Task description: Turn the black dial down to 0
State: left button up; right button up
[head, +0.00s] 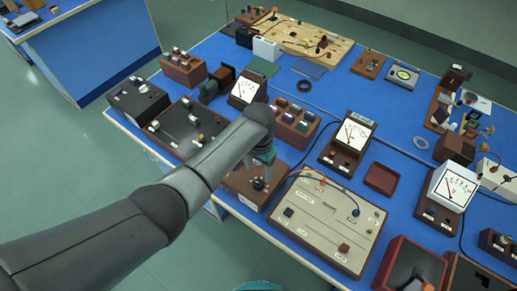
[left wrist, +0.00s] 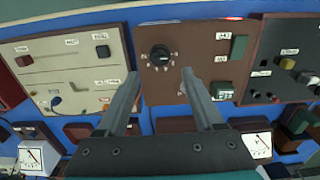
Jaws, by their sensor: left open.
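The black dial (left wrist: 160,55) is a round knob on a brown box (left wrist: 190,92), with small white labels around it. In the head view the dial (head: 258,184) shows just below my left gripper (head: 262,158), on the brown box (head: 245,190) near the table's front edge. In the left wrist view my left gripper (left wrist: 160,78) is open and empty. Its two fingers point toward the box, and the dial lies between and just beyond their tips, apparently untouched. The dial's setting is too small to read. My right gripper is not in view.
A beige panel (head: 322,232) with wires and knobs lies right of the box. A dark switch box (head: 182,125) stands to its left. The blue table (head: 300,92) is crowded.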

pick_arm(q)
notch_tip(320, 180, up, 8)
jog(key=shift+p, duration=0.45)
dwell(0.3)
